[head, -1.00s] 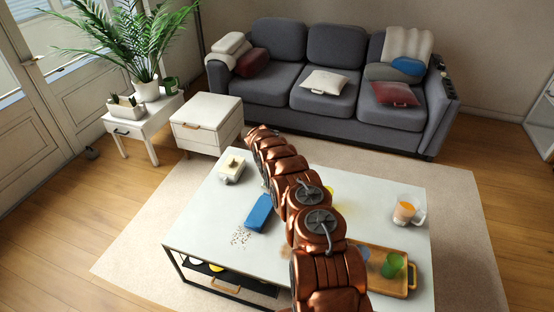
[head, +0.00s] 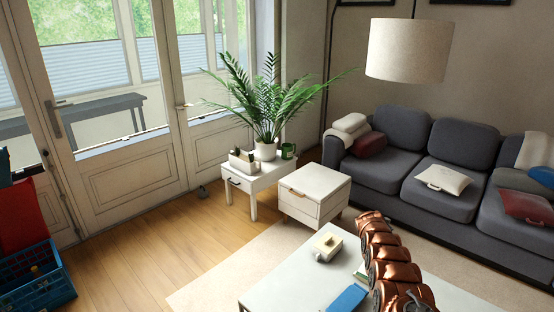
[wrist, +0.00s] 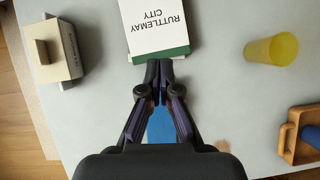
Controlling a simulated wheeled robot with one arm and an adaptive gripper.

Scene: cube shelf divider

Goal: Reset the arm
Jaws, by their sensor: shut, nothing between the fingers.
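My copper-coloured arm (head: 388,262) reaches over the pale coffee table (head: 268,291) at the lower right of the head view. My gripper (wrist: 159,70) is in the wrist view, pointing at the tabletop. Its dark fingers are together with nothing between them. The fingertips overlap the near edge of a white and green book (wrist: 157,28) in the picture; I cannot tell the height between them. A blue object (wrist: 161,125) shows below, partly hidden by the fingers. It also shows in the head view (head: 348,299).
On the table are a beige block-like item (wrist: 58,55), a yellow cup (wrist: 271,49) and a wooden tray (wrist: 288,143). White cabinets (head: 313,195), a potted palm (head: 268,110) and a grey sofa (head: 462,145) stand behind. A blue crate (head: 38,280) is at left. The wooden floor between is clear.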

